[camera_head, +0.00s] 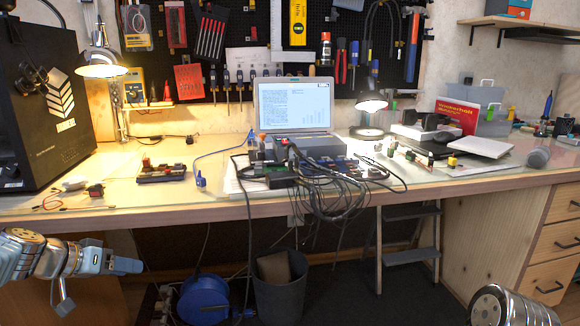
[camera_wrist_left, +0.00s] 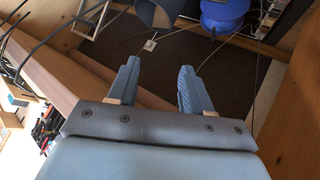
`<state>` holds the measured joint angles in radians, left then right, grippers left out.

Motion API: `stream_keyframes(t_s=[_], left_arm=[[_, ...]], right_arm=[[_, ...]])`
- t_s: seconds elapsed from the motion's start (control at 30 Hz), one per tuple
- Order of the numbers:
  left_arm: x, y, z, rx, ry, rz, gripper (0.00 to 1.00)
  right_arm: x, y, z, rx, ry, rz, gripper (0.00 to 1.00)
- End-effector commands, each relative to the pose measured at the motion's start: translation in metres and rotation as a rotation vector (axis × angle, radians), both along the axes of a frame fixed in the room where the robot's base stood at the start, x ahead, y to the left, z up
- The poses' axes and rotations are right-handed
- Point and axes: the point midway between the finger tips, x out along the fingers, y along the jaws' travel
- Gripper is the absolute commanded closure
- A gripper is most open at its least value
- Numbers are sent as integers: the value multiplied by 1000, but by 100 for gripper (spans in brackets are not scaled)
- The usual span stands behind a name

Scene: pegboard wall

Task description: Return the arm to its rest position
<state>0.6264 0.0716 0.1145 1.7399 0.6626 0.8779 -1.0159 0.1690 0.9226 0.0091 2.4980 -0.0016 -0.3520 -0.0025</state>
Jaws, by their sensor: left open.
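My left arm comes in from the lower left in the head view, below the front edge of the workbench. Its gripper (camera_head: 128,266) points to the right and holds nothing. In the left wrist view the gripper (camera_wrist_left: 157,82) shows two blue fingers spread apart with bare floor between them. It is open and apart from the bench. A part of my right arm (camera_head: 500,306) shows at the bottom right of the head view. The right gripper itself is out of view.
The workbench (camera_head: 150,210) carries a laptop (camera_head: 295,105), circuit boards and a tangle of black cables (camera_head: 335,190) hanging over its front edge. Below stand a blue cable reel (camera_head: 203,300), a grey bin (camera_head: 280,298) and a step stool (camera_head: 408,256). Wooden drawers (camera_head: 555,240) are at the right.

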Motion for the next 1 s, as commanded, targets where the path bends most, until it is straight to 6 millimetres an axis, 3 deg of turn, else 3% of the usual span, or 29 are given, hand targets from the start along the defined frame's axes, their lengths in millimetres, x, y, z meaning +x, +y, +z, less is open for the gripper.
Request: stream_keyframes(t_s=[0.13,0.27,0.4,0.5,0.6,0.7,1.0], left_arm=[[8,-44,-106,-36,242,62,50],[-14,-101,-205,-13,447,104,50],[-69,-171,-288,45,606,114,50],[-119,-216,-324,75,675,101,50],[-163,-249,-343,82,714,83,50],[-193,-268,-351,77,734,71,50],[-195,-269,-351,76,736,70,50]], right_arm=[[-1,1,18,1,0,2,100],[-1,2,32,2,0,4,100],[-2,4,48,3,1,8,100],[-2,5,57,4,1,9,100],[-3,6,64,5,2,11,100],[-3,6,67,5,1,12,100],[-3,6,67,5,1,12,100]])
